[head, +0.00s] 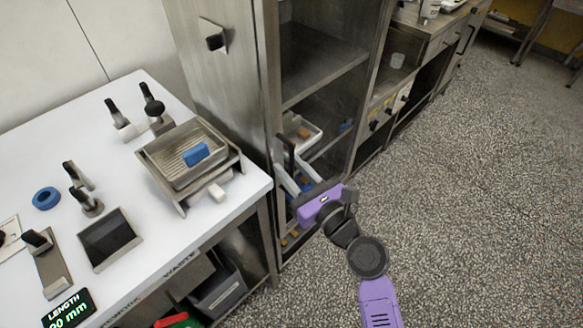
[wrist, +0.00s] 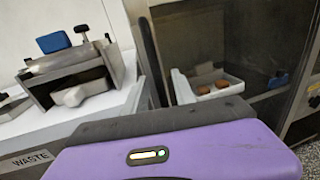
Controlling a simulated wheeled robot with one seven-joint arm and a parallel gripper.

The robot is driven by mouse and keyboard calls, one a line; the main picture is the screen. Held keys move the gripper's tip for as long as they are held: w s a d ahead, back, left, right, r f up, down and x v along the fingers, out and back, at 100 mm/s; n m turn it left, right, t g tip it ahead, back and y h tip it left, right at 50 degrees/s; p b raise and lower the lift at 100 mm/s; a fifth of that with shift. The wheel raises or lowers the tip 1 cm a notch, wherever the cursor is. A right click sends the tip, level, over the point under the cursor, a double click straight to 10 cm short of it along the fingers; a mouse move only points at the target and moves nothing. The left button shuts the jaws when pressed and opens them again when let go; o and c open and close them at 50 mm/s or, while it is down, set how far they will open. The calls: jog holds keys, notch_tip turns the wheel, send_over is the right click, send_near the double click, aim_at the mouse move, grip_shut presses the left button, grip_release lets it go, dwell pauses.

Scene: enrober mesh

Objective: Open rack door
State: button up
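The rack (head: 215,90) is a tall steel cabinet with a dark see-through front, and its door looks shut. A dark upright handle (head: 287,150) stands at the left edge of the door; a dark upright bar, likely the same handle, shows in the wrist view (wrist: 151,60). My gripper (head: 290,178) is at the lower end of the handle, with pale fingers pointing at the door. The fingertips overlap the handle, so I cannot tell whether they grip it.
A white worktable (head: 140,262) stands left of the rack, holding a steel tray (head: 178,160) with a blue block (head: 195,154). Inside the rack is a white tray (wrist: 222,90) with brown pieces. A counter (head: 425,30) continues beyond the rack. Speckled floor (head: 480,190) is clear at right.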

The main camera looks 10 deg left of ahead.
grip_shut()
dwell(1.3)
